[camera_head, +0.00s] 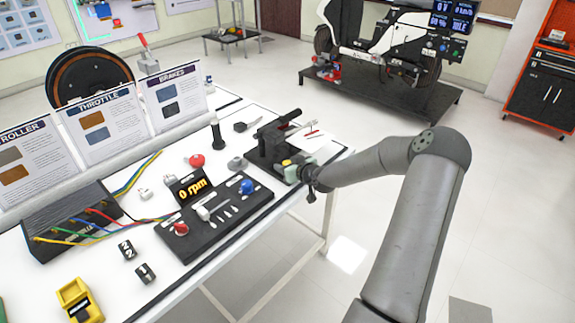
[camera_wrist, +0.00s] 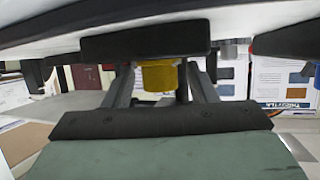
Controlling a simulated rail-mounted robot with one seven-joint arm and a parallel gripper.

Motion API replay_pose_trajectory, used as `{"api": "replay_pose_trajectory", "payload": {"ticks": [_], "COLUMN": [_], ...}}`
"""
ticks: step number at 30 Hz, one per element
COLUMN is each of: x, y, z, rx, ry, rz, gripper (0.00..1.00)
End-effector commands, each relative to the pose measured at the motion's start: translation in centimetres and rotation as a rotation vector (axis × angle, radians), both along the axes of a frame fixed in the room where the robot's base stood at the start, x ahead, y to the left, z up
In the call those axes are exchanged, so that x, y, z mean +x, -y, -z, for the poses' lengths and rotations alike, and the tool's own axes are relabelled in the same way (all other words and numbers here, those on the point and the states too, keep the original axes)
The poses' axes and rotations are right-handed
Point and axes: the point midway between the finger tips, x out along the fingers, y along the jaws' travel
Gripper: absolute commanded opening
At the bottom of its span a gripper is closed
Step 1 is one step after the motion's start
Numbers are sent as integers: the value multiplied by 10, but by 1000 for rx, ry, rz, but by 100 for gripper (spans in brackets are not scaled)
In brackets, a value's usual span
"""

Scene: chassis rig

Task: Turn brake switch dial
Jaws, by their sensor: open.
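The brake switch dial is a short yellow knob (camera_wrist: 158,76) seen between my fingers in the wrist view, against a dark block (camera_wrist: 145,40). In the head view its yellow top (camera_head: 286,162) shows at the near right end of the black brake rig (camera_head: 270,145). My gripper (camera_head: 293,170) is at that end of the rig, low over the table's right edge. In the wrist view its two grey fingers (camera_wrist: 163,82) are apart, one on each side of the knob with gaps showing. I cannot tell whether the fingertips reach fully past the knob.
The white table (camera_head: 110,240) holds a black panel (camera_head: 215,215) with a "0 rpm" display, red and blue knobs and a lever. Info boards (camera_head: 105,117) stand behind. A black box (camera_head: 75,225) with coloured wires is at left.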

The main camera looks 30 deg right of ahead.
Motion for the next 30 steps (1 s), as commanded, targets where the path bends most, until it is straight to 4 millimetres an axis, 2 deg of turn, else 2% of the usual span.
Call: {"api": "replay_pose_trajectory", "payload": {"ticks": [2, 3, 7, 8, 14, 19, 30], "x": [0, 0, 0, 0, 0, 1, -1], "y": [0, 0, 0, 0, -3, -4, -1], "z": [0, 0, 0, 0, 3, 7, 1], "rx": [0, 0, 0, 0, -1, -5, 0], "ry": [0, 0, 0, 0, -2, -3, -2], "rz": [0, 0, 0, 0, 15, 104, 247], "gripper": [52, 46, 10, 7, 7, 7, 7]}}
